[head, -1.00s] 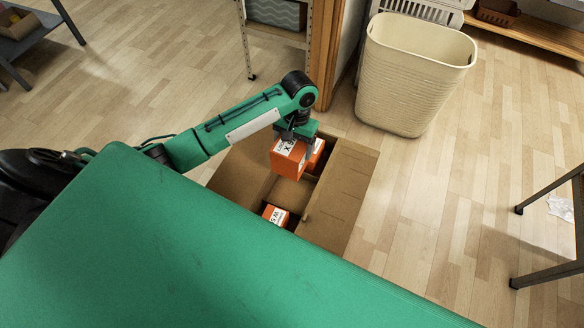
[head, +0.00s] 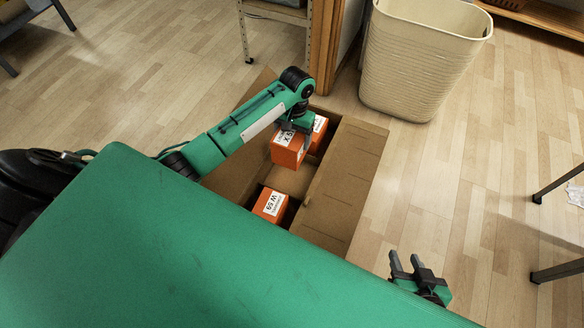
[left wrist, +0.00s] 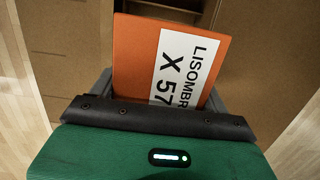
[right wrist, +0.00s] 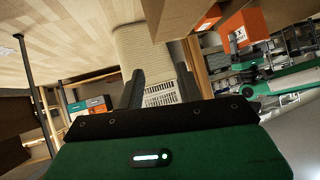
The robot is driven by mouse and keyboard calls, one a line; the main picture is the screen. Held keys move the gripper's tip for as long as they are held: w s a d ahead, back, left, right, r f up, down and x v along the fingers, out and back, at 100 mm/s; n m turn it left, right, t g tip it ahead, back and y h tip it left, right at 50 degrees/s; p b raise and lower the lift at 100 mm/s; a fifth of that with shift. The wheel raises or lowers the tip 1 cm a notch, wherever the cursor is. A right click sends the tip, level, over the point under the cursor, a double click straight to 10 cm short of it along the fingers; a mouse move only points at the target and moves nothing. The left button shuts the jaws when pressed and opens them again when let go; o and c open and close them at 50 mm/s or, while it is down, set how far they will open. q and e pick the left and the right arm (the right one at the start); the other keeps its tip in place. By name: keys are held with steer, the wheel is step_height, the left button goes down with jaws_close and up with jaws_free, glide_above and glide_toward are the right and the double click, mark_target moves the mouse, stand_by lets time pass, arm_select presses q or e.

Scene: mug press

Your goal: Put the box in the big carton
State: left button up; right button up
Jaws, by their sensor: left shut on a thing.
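The held box (head: 287,152) is orange with a white label; in the left wrist view the box (left wrist: 165,62) reads "LISOMBR X 57". My left gripper (head: 297,131) is shut on it, over the open big carton (head: 340,195). Whether the box touches the carton floor cannot be told. Another orange box (head: 320,130) stands close behind it, and one labelled W 59 (head: 270,205) sits in the carton's near part. My right gripper (head: 405,268) is open and empty at the lower right, its two fingers apart; it also shows in the right wrist view (right wrist: 158,88).
A tall cream bin (head: 415,60) stands behind the carton to the right. A shelf unit with a wooden post (head: 323,45) is behind the carton. A dark table leg (head: 558,184) is at the right edge. Floor right of the carton is clear.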

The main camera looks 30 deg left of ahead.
arm_select(q)
step_height(320, 180, down, 9)
steer(key=shift+r+b, duration=0.15)
steer(key=shift+b, duration=1.1)
step_height(320, 180, down, 9)
steer(key=b, duration=0.3)
steer(key=shift+r, duration=0.2)
arm_select(e)
steer(key=w+r+t+y, duration=0.1)
steer(key=w+r+t, duration=0.1)
steer(key=r+t, duration=0.4)
steer(key=w+r+t+y, duration=0.2)
steer(key=r+t, duration=0.4)
steer(key=r, duration=0.3)
steer(key=shift+w+r+m+t, duration=0.3)
steer(key=shift+w+r+t, duration=0.1)
steer(key=shift+w, duration=0.05)
arm_select(q)
steer(key=shift+f, duration=0.15)
steer(key=o, duration=1.2)
